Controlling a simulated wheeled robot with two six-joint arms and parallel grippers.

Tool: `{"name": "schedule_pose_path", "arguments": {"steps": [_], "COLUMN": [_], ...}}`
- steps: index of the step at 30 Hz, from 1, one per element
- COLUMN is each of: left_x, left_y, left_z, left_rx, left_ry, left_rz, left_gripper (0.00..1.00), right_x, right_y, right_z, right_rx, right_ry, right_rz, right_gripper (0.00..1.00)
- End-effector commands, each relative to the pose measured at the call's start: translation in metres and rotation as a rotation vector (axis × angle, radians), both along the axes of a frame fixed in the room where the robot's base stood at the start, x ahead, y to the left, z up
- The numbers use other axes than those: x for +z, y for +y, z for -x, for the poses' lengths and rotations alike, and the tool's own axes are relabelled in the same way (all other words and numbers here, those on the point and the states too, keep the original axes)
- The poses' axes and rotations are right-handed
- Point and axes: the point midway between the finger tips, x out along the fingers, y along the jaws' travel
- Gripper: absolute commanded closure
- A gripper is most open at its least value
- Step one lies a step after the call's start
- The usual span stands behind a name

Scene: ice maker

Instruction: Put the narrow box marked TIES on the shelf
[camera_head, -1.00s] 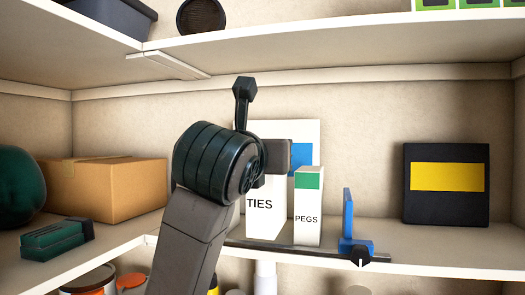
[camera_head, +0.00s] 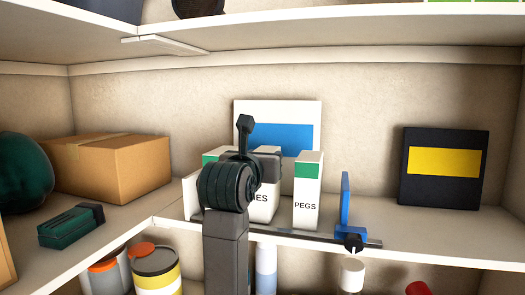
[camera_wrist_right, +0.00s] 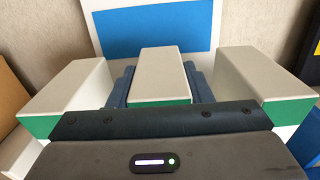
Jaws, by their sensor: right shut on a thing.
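The narrow white box marked TIES (camera_head: 263,211) stands upright on the middle shelf or just above it; I cannot tell if its base touches. Its label is partly hidden by my right arm. My right gripper (camera_wrist_right: 160,84) is shut on it, with a dark finger on each side; in the wrist view the box's pale top (camera_wrist_right: 160,62) and green band show between them. The white box marked PEGS (camera_head: 307,196) stands to its right, with a gap. Another white box with a green band (camera_head: 190,196) stands to its left, mostly behind my arm. My left gripper is not in view.
The middle shelf (camera_head: 430,240) has a dark front rail with a blue upright divider (camera_head: 345,205) right of PEGS. A white-and-blue panel (camera_head: 300,115) stands behind. A black-and-yellow box (camera_head: 443,168) is at right, a cardboard box (camera_head: 110,168) at left. An upper shelf (camera_head: 350,25) hangs above.

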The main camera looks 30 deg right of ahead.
Motion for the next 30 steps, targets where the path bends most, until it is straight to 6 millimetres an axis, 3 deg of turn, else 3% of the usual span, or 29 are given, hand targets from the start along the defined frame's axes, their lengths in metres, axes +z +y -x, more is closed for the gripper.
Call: {"name": "schedule_pose_path", "arguments": {"steps": [12,13,16,28,30], "left_x": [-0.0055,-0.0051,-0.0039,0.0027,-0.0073], "left_y": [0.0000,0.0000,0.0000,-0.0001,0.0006], "left_z": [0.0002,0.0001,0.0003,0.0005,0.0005], "left_rx": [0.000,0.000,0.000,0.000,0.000], "left_ry": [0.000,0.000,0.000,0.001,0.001], "left_rz": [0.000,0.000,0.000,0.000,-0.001], "left_gripper": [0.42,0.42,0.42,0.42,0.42], "right_x": [-0.0064,-0.0063,-0.0050,0.0021,-0.0037], "right_y": [0.0001,0.0000,0.0000,0.0000,0.0054], "right_z": [0.0002,0.0001,0.0001,0.0001,0.0037], "right_rx": [0.000,0.000,0.000,0.000,0.002], "right_ry": [-0.001,0.000,0.000,0.000,-0.002], "right_rz": [0.001,0.000,0.000,0.000,-0.002], "right_gripper": [0.94,0.53,0.33,0.33,0.33]}}
